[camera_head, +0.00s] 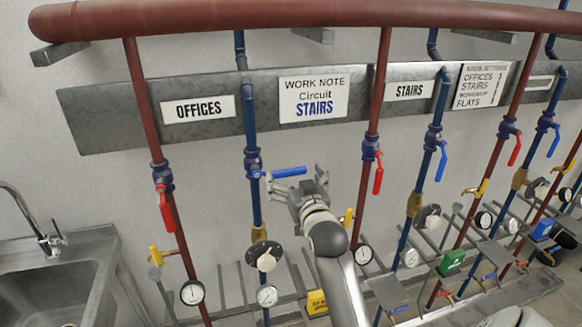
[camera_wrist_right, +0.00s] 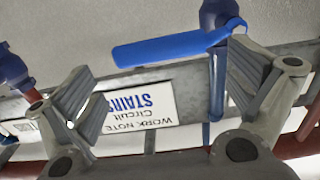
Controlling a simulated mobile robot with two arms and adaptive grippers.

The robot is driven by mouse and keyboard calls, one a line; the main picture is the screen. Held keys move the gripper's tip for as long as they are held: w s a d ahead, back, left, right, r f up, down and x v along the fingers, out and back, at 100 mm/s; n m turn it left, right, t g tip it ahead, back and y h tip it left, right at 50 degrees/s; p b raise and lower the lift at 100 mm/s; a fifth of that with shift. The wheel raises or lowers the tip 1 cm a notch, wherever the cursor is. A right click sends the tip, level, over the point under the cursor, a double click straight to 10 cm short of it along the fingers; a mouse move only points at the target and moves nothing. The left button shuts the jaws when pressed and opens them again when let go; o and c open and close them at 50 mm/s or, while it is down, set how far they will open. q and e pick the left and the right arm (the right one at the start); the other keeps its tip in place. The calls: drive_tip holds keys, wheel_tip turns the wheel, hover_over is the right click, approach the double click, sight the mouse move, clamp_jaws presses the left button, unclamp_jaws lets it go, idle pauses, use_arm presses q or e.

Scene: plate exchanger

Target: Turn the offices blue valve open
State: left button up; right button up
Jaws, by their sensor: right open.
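The offices blue valve (camera_head: 253,163) sits on the blue pipe just right of the OFFICES label (camera_head: 198,108). Its blue handle (camera_head: 288,172) points right, level and across the upright pipe. My right gripper (camera_head: 299,184) is open just below and in front of the handle. In the right wrist view the blue handle (camera_wrist_right: 170,48) lies across the top of the gap between the open fingers (camera_wrist_right: 168,88), its hub end by the right finger. Nothing is held; I cannot tell whether a finger touches the handle. My left gripper is not in view.
A red pipe with a red valve handle (camera_head: 166,208) stands left of the blue pipe. Another red handle (camera_head: 378,175) hangs right of my gripper. Gauges and a black round knob (camera_head: 264,256) are below. A metal sink (camera_head: 60,275) is at lower left.

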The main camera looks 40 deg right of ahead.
drive_tip(key=shift+p+x, duration=0.3)
drive_tip(key=shift+x, duration=1.1)
drive_tip(key=shift+s+r, duration=0.15)
drive_tip(key=shift+s, duration=0.05)
drive_tip(key=c, duration=1.3)
drive_tip(key=shift+s+r, duration=0.1)
drive_tip(key=shift+c, duration=0.3)
